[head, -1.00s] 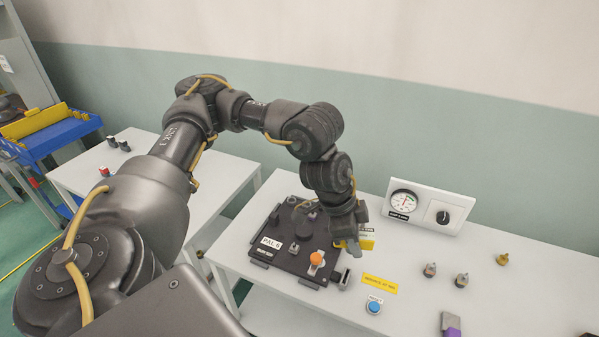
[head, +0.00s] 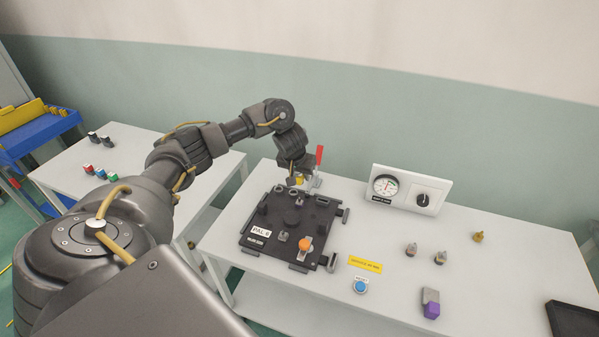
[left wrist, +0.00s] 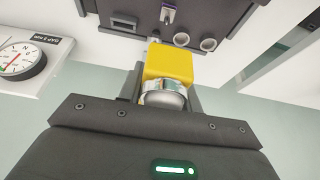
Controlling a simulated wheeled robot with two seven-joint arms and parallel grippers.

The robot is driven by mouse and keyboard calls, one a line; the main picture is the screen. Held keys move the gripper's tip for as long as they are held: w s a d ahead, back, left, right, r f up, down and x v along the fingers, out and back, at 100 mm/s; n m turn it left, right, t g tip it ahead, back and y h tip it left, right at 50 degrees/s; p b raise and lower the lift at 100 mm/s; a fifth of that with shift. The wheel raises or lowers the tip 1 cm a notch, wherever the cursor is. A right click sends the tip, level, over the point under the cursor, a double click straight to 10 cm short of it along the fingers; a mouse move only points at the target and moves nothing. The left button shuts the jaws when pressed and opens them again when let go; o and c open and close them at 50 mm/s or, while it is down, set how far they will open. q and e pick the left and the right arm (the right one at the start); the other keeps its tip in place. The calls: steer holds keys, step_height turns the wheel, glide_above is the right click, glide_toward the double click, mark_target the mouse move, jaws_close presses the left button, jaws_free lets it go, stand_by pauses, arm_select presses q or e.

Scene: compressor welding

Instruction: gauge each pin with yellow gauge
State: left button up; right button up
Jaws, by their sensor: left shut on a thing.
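My left gripper (head: 300,181) is shut on the yellow gauge (left wrist: 168,64), over the back edge of the dark pallet (head: 262,236) labelled PAL 6. In the head view only a small yellow part of the gauge shows below the fingers. In the left wrist view the gauge points toward the pallet (left wrist: 230,15), where two round metallic ends (left wrist: 181,40) (left wrist: 208,45) and a small purple-grey part (left wrist: 168,15) show. The gauge appears apart from these. The pallet also carries an orange knob (head: 305,244) and several dark fittings. My right gripper is not seen.
A red-handled clamp (head: 318,165) stands close right of my left gripper. A gauge panel (head: 405,190) stands behind the pallet's right side. A blue button (head: 360,287), a purple-ended block (head: 432,306) and small metal pieces (head: 411,249) are on the white table (head: 490,285).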

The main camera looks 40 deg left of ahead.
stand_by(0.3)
arm_select(q)
glide_above(300, 203)
steer(key=shift+w+a+f, duration=0.15)
steer(key=shift+f, duration=1.05)
steer(key=shift+w+a+f, duration=0.1)
steer(key=shift+a+f, duration=0.05)
steer(key=shift+f, duration=1.7)
steer(key=shift+f, duration=0.25)
steer(key=shift+f+b, duration=0.55)
steer(key=shift+f, duration=0.85)
steer(key=o, duration=1.3)
